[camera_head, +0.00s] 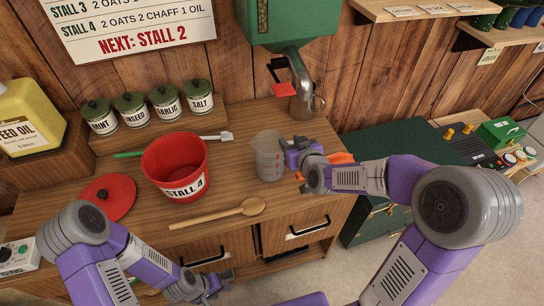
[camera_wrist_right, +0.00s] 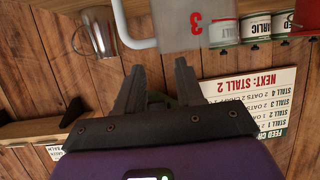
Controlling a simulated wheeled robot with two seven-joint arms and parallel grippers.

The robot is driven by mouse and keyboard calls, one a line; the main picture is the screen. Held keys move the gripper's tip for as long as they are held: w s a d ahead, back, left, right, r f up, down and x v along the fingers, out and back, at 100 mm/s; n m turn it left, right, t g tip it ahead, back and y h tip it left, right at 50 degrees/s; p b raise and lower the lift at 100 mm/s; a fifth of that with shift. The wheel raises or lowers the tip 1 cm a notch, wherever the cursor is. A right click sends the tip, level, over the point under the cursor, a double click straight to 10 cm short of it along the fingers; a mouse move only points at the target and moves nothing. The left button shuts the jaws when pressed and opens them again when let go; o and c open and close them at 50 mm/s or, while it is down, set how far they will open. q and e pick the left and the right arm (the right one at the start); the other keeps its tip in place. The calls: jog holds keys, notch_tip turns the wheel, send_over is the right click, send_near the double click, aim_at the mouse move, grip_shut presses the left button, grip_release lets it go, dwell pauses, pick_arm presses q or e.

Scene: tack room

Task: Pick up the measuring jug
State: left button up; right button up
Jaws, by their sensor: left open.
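The clear grey measuring jug (camera_head: 268,157) with red markings stands upright on the wooden counter, right of the red bucket. Part of it, with a red 3 and a pale handle, shows at the top of the right wrist view (camera_wrist_right: 192,25). My right gripper (camera_head: 292,153) is just right of the jug, on its handle side. In the wrist view its two fingers (camera_wrist_right: 158,78) are apart with nothing between them, pointing towards the handle. Whether they touch it I cannot tell. My left gripper (camera_head: 214,287) is open and low in front of the drawers, away from the jug.
A red bucket (camera_head: 175,168) marked STALL 4, a wooden spoon (camera_head: 220,213) and a red lid (camera_head: 108,197) lie nearby. A metal pitcher (camera_head: 306,105) stands behind, below a green dispenser (camera_head: 290,22). Lidded canisters (camera_head: 165,103) line the back. Something orange (camera_head: 341,158) shows behind my right arm.

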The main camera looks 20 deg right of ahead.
aim_at(282, 135)
jog(key=x, duration=0.5)
jog(key=shift+s+a+f, duration=0.1)
jog(key=shift+f, duration=0.05)
grip_shut()
